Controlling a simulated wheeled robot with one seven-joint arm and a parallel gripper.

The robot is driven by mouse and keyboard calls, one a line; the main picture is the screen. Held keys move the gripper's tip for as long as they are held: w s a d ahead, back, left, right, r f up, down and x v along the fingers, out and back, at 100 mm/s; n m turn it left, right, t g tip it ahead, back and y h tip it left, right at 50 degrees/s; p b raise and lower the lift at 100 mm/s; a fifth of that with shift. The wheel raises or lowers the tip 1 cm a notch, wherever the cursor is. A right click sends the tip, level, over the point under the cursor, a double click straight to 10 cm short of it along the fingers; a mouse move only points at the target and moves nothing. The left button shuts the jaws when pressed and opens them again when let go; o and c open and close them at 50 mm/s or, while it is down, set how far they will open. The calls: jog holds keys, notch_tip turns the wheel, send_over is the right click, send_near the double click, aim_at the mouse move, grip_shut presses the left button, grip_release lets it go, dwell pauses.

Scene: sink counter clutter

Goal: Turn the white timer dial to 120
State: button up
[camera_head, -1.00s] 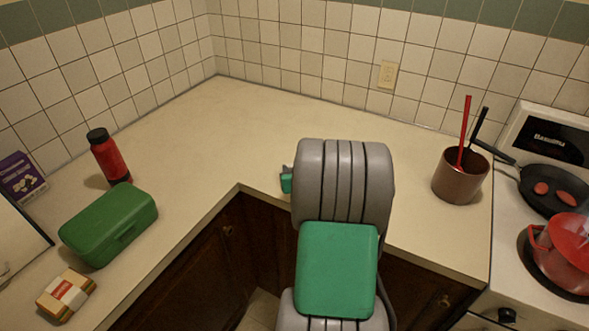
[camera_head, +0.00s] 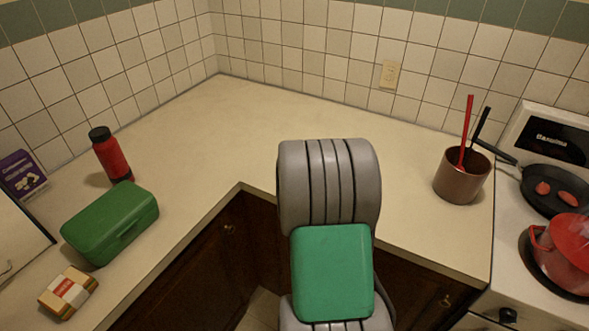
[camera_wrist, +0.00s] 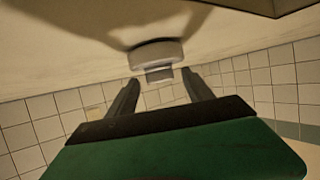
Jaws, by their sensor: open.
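The white timer (camera_wrist: 155,52) shows in the wrist view as a rounded white body on the counter, with a small grey block-like part (camera_wrist: 159,74), perhaps its dial, on the side toward me. I cannot read any numbers on it. My gripper (camera_wrist: 160,78) is open, with one dark finger on each side of that grey part as seen from the wrist. I see no clear contact, and the remaining gap is hard to judge. In the head view my arm hides both the gripper and the timer.
A green box (camera_head: 110,222), red bottle (camera_head: 111,157), purple box (camera_head: 22,174) and sandwich-like item (camera_head: 68,292) are on the left counter. A brown utensil pot (camera_head: 461,176) stands right, beside the stove with a pan (camera_head: 556,191) and red pot (camera_head: 567,255). The back counter is clear.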

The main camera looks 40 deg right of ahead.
jog(key=shift+r, duration=0.1)
jog(key=v, duration=0.7)
jog(key=shift+s+a+b, duration=0.3)
jog(key=shift+b, duration=0.1)
